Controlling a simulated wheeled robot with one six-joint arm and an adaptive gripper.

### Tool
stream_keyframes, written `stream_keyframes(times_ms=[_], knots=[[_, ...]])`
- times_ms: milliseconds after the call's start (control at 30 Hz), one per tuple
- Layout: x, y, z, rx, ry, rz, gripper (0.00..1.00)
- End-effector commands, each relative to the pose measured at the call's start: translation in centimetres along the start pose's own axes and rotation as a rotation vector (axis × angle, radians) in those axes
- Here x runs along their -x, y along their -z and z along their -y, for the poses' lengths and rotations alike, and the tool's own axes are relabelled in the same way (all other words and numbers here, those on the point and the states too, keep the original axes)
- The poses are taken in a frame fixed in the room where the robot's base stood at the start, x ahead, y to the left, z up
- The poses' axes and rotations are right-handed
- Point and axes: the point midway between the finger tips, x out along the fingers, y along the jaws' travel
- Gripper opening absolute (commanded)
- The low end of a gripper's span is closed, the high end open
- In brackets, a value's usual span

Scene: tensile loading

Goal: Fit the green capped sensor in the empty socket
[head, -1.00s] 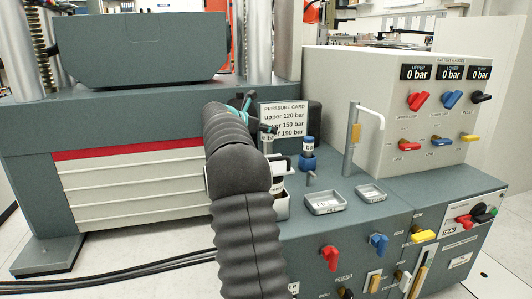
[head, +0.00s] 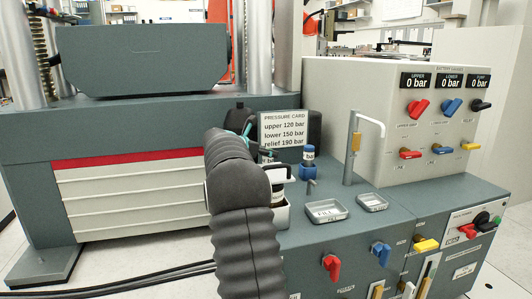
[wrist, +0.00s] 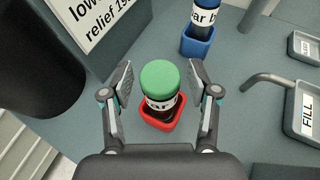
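The green capped sensor (wrist: 160,78) shows in the wrist view with a white lettered label and a dark lower body. It stands upright, its lower end inside a red square holder (wrist: 163,122). My gripper (wrist: 166,82) is open, one finger on each side of the sensor, with gaps between. In the head view my gripper (head: 256,146) is partly behind my own arm, which hides the green sensor and red holder. A blue holder (wrist: 197,46) holds a blue sensor; this holder also shows in the head view (head: 308,172). I cannot make out an empty socket.
A pressure card (head: 284,130) stands behind my gripper. A white box (head: 283,217) with a labelled cylinder is beside my arm. A bent metal handle (wrist: 265,78), the FILL tray (wrist: 305,122) and an upright post (head: 351,150) stand to the right.

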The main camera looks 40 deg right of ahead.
Motion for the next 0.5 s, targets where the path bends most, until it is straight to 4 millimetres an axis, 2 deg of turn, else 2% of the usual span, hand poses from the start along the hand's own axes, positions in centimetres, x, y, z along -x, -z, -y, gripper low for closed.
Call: stream_keyframes(times_ms=[333,500], knots=[[0.1,-0.3,0.0,-0.001,0.000,0.001,0.65],[2.2,-0.3,-0.1,0.001,-0.004,0.000,0.65]])
